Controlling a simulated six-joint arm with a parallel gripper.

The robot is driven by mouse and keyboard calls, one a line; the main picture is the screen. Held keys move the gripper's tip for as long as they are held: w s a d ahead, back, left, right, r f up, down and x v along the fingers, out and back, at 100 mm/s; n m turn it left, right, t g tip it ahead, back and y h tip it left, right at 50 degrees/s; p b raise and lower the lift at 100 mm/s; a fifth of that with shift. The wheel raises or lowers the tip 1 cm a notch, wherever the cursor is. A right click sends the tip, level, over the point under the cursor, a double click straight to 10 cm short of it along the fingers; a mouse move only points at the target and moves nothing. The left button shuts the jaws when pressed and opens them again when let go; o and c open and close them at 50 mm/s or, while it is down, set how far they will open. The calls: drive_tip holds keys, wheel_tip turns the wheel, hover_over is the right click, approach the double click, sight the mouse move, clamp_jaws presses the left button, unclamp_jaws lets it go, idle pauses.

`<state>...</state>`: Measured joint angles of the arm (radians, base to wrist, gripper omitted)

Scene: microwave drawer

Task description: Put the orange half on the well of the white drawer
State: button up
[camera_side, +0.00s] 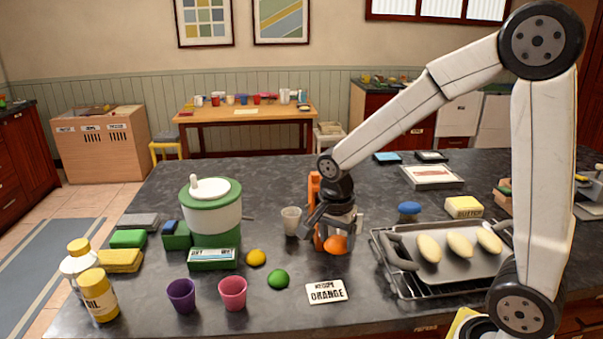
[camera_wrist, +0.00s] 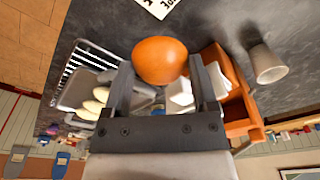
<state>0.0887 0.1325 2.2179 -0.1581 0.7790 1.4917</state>
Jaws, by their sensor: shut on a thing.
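The orange half (camera_side: 336,244) is in my gripper (camera_side: 334,234), low over the dark counter in the side view. In the wrist view the orange half (camera_wrist: 160,58) sits between the two fingertips (camera_wrist: 160,72), its rounded side showing. I cannot tell whether it touches the counter. An orange-coloured unit (camera_side: 314,188) stands right behind my gripper and is partly hidden by it. In the wrist view this unit (camera_wrist: 238,108) is at the right, with white parts (camera_wrist: 216,80) beside my right finger that look like the white drawer. Its well is not clearly visible.
A pale cup (camera_side: 291,220) stands left of the unit. A tray with pale rolls (camera_side: 458,266) on a wire rack is at right. A card reading "ORANGE" (camera_side: 326,291), a green ball (camera_side: 278,279) and a yellow ball (camera_side: 256,258) lie in front.

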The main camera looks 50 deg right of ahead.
drive_tip(key=n, duration=0.1)
drive_tip(key=w+a+f+n, duration=0.1)
drive_tip(key=n, duration=0.2)
drive_tip(key=shift+w+a+f+n, duration=0.2)
drive_tip(key=shift+w+f+n, duration=0.2)
drive_tip(key=shift+w+a+f+n+t+y, duration=0.2)
drive_tip(key=shift+w+a+f+n, duration=0.55)
drive_tip(key=shift+n, duration=1.25)
drive_tip(key=shift+w+a+f+n+t+y, duration=0.2)
drive_tip(key=shift+w+a+f+n, duration=0.5)
drive_tip(key=shift+n, duration=1.3)
drive_tip(key=shift+w+a+f+n+t+y, duration=0.25)
drive_tip(key=shift+w+f+n, duration=0.25)
drive_tip(key=shift+f+n, duration=1.05)
drive_tip(key=shift+r+n, duration=0.45)
drive_tip(key=shift+r, duration=0.05)
drive_tip(key=shift+r, duration=0.1)
